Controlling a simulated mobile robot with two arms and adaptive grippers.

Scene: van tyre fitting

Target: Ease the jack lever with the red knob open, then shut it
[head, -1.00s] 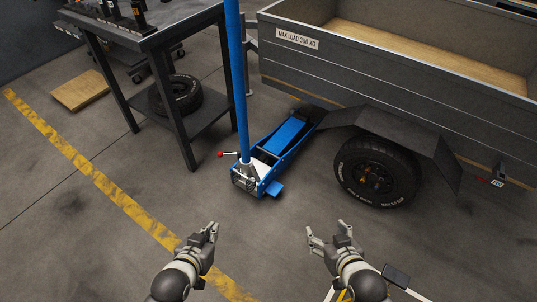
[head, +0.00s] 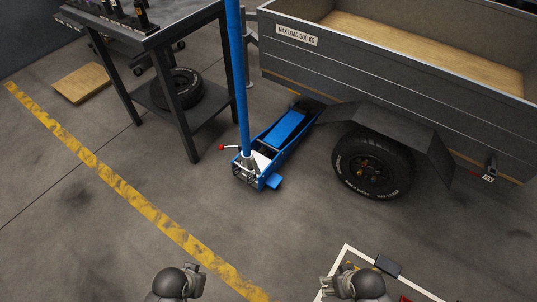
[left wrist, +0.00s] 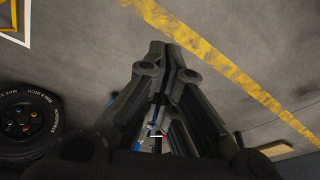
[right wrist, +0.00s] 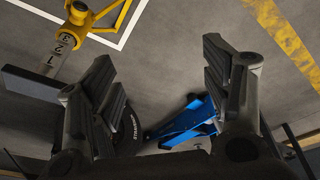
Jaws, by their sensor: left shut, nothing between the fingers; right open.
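The blue floor jack (head: 286,131) stands on the floor between the workbench and the trailer, its long blue handle (head: 238,75) upright. The lever's red knob (head: 221,147) sticks out on the left of the jack's near end. The jack also shows in the right wrist view (right wrist: 190,122), where the knob cannot be made out. My left gripper (head: 196,272) is low in the head view, well short of the jack; the left wrist view shows its fingers (left wrist: 172,52) together and empty. My right gripper (head: 332,284) is at the bottom edge, open and empty, with its fingers apart (right wrist: 156,55).
The trailer (head: 390,90) with its wheel (head: 372,166) stands right of the jack. The dark workbench (head: 185,22) stands left, a tyre (head: 177,90) on its shelf. A white-lined floor box (head: 346,247) lies near my right gripper. Floor before the jack is clear.

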